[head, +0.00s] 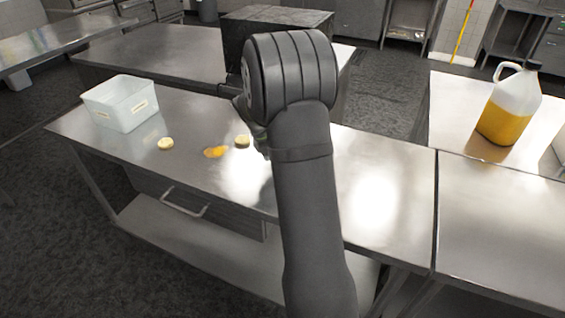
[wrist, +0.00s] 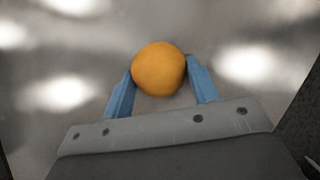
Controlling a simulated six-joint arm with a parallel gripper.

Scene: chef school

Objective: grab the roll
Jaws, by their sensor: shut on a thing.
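The roll (wrist: 158,68) shows in the wrist view as a smooth, round, golden-orange thing. It sits between the two blue fingers of my gripper (wrist: 161,74), which is shut on it with one finger at each side. Blurred grey metal with bright reflections lies behind it. In the head view my dark arm covers the gripper and the roll, so I cannot tell there how high it is held.
On the steel table (head: 375,220) are a translucent white bin (head: 122,104), two pale round pieces (head: 166,144) (head: 242,141) and a flat orange piece (head: 215,152). A jug of yellow liquid (head: 507,108) stands on the right counter. A dark box (head: 275,35) stands behind my arm.

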